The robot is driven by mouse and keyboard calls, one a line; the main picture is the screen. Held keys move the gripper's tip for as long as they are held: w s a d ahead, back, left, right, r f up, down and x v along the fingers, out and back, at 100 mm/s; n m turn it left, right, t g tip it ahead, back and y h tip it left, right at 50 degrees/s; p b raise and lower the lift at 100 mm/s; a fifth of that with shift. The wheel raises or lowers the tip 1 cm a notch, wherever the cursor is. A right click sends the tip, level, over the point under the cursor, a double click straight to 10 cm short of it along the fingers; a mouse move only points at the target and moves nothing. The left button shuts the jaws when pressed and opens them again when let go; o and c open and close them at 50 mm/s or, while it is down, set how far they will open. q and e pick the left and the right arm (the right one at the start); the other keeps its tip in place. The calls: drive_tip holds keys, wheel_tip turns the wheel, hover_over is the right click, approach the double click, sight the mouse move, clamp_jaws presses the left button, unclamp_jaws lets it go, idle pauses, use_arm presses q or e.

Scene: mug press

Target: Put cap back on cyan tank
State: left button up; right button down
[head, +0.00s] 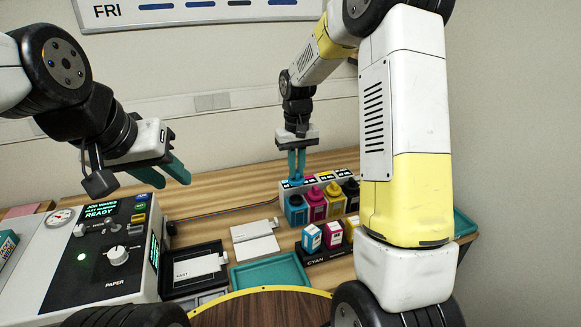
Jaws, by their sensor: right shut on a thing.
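The cyan tank (296,212) stands at the left end of a row of ink tanks on the table. A blue cap (296,183) is directly over its top, between the teal fingertips of my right gripper (296,175). My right gripper points down and is shut on this cap. I cannot tell whether the cap touches the tank's neck. My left gripper (165,176) is open and empty, in the air above the grey machine at the left, far from the tanks.
Magenta (316,207), yellow (335,201) and black (351,194) tanks stand close beside the cyan one. Small cartridges (312,238) stand in front. A teal tray (270,275) and a white plate (254,243) lie left of them. A grey control machine (95,255) fills the left.

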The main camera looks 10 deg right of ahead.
drive_tip(key=shift+f, duration=3.05)
drive_tip(key=shift+f, duration=0.15)
drive_tip(key=c, duration=1.4)
unclamp_jaws()
drive_tip(key=shift+o, duration=0.3)
drive_tip(key=o, duration=0.4)
drive_tip(key=shift+o, duration=0.2)
drive_tip(key=shift+r, duration=3.5)
